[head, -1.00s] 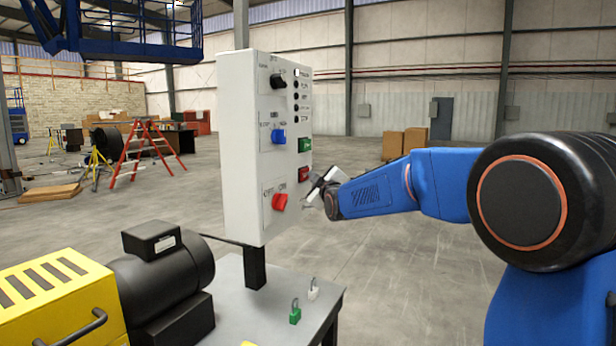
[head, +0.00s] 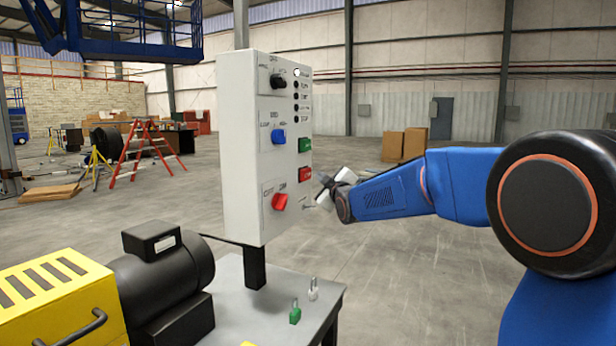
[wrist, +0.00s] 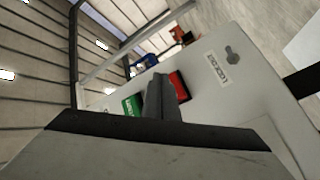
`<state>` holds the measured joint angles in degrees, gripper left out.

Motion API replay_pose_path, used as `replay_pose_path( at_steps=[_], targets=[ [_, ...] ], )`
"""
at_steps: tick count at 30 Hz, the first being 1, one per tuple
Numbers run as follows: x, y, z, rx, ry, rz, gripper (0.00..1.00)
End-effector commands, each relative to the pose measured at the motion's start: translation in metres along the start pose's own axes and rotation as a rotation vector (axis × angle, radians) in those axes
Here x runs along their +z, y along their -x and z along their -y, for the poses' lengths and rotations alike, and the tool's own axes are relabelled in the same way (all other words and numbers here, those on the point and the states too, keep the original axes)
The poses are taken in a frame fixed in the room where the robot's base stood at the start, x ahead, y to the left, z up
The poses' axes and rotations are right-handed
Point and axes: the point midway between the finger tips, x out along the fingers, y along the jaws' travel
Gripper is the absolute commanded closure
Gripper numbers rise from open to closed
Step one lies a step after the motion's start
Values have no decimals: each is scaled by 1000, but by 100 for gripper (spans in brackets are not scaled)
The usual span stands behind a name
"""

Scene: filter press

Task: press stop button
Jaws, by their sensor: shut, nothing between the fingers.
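The white control panel (head: 240,150) stands upright on a post. A red square button (head: 305,174) sits on its right side below a green square button (head: 305,145). In the wrist view the red button (wrist: 179,86) is just right of my fingers, and the green button (wrist: 131,104) is to their left. My gripper (head: 322,190) is shut and empty, to the right of the panel and slightly below the red button. In the wrist view my fingertips (wrist: 160,80) are close together, partly in front of the panel. A small gap shows between gripper and red button in the head view.
The panel also carries a red knob (head: 280,202), a blue knob (head: 278,137) and a black knob (head: 277,82). Below stand a grey table (head: 255,310) with a green padlock (head: 295,314), a black motor (head: 165,275) and a yellow housing (head: 60,300).

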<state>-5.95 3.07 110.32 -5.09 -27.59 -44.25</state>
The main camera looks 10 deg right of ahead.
Motion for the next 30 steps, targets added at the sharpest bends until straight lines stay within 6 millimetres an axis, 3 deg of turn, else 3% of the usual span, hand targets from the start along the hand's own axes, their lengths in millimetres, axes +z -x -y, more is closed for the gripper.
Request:
replay_pose_path(
  at_steps=[14, 30],
  targets=[
    [19, 26, -19, 0, 1, 1, 100],
    [20, 27, -19, 0, 1, 1, 100]
  ],
)
